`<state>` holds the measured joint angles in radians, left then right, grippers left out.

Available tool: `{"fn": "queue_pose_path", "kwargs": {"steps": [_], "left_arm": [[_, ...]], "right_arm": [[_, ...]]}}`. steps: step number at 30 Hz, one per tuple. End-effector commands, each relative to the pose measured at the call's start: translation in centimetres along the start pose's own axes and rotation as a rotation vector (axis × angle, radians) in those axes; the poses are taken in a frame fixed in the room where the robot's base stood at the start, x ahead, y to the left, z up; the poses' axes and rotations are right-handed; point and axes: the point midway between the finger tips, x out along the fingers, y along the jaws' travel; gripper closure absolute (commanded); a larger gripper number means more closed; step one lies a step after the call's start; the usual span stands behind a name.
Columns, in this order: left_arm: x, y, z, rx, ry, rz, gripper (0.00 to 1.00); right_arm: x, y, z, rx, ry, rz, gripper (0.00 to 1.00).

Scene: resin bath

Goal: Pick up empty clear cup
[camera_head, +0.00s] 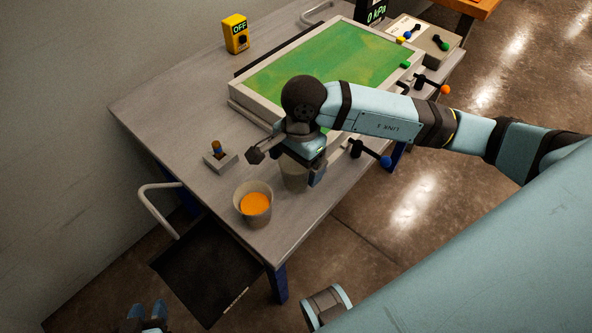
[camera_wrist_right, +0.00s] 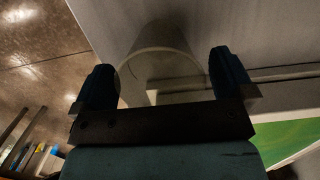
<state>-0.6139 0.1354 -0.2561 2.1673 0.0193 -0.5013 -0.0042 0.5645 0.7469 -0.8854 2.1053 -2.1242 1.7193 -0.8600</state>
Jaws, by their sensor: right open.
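The empty clear cup (camera_head: 293,178) stands on the grey table near its front edge, partly hidden under my right gripper (camera_head: 298,163). In the right wrist view, the translucent cup (camera_wrist_right: 160,60) sits between the two dark blue fingers of my right gripper (camera_wrist_right: 172,82). The fingers are open on either side of it, and I cannot tell whether either touches it. A second cup (camera_head: 254,212), holding orange liquid, stands to the left of the clear cup. My left gripper (camera_head: 149,314) shows only its blue fingertips at the bottom edge; they are apart, with nothing visible between them.
A framed green bath (camera_head: 330,62) fills the back of the table (camera_head: 160,108). A small switch box (camera_head: 218,158) and a yellow OFF box (camera_head: 236,34) stand on the left. A metal handle (camera_head: 158,188) rises at the table's left end.

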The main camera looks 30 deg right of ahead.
Motion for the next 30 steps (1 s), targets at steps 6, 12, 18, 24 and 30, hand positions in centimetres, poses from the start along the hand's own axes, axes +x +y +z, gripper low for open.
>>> {"fn": "queue_pose_path", "kwargs": {"steps": [6, 12, 18, 24, 30], "left_arm": [[0.0, 0.0, 0.0, 0.000, 0.000, 0.000, 0.62], [0.0, 0.0, 0.0, 0.001, 0.001, 0.000, 0.62], [-0.1, 0.0, -0.1, 0.001, 0.001, 0.000, 0.62], [-0.2, 0.0, -0.3, 0.003, 0.000, -0.002, 0.62], [-0.4, -0.1, -0.5, 0.007, -0.007, -0.006, 0.62]], "right_arm": [[0.0, 0.0, 0.0, 0.000, 0.000, 0.000, 0.41], [0.0, 0.0, 0.0, 0.000, 0.000, 0.000, 0.45], [-0.5, 0.0, 0.0, 0.000, 0.000, -0.001, 0.45], [-3.0, -0.1, 0.3, -0.001, 0.001, -0.004, 0.45], [-8.0, -0.1, 0.9, -0.002, 0.002, -0.005, 0.45]]}}
